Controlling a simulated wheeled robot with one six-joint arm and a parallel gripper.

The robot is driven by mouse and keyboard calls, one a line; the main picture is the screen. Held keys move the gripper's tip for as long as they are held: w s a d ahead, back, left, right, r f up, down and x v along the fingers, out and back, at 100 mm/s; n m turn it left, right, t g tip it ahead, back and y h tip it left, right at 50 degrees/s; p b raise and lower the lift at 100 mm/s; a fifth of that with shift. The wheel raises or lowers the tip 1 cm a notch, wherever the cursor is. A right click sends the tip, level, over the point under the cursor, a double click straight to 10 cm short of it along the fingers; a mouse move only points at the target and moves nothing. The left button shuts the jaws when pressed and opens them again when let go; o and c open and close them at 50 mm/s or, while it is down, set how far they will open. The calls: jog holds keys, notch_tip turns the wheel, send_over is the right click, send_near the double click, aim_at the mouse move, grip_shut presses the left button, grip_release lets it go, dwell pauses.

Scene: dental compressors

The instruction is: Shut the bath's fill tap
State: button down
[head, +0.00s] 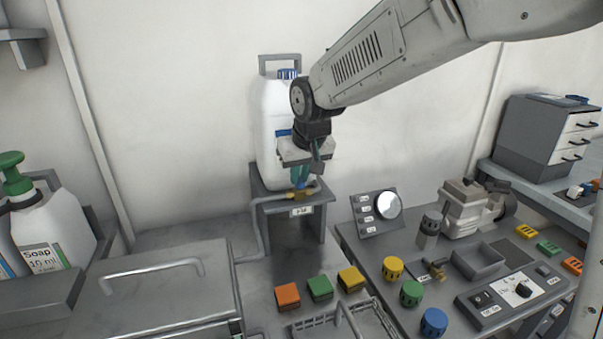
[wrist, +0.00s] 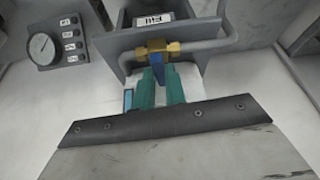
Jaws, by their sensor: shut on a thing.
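The fill tap has a brass body (head: 300,193) on a grey pipe, just above a small label on the front of a grey stand. In the wrist view the brass body (wrist: 157,50) lies along the pipe, near a label reading "Fill". Its blue lever (wrist: 158,75) stands across the pipe line, pointing at my gripper. My gripper (wrist: 160,82) is shut on the lever, with a teal finger on each side. In the head view my gripper (head: 301,177) comes down from above and hides most of the lever.
A white jug (head: 271,110) stands on the grey stand (head: 262,188) behind my gripper. A grey lidded box (head: 160,295) with a bar handle is at lower left. Coloured blocks (head: 319,288) lie in front. A bench (head: 385,255) with a round gauge (head: 388,205) is at right.

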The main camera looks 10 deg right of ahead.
jog(key=shift+m, duration=0.5)
jog(key=shift+h, duration=0.3)
jog(key=c, duration=1.4)
grip_release()
jog(key=shift+c, duration=0.2)
jog(key=shift+r, duration=0.1)
jog(key=v, duration=0.7)
jog(key=shift+r, duration=0.3)
jog(key=shift+s, duration=0.15)
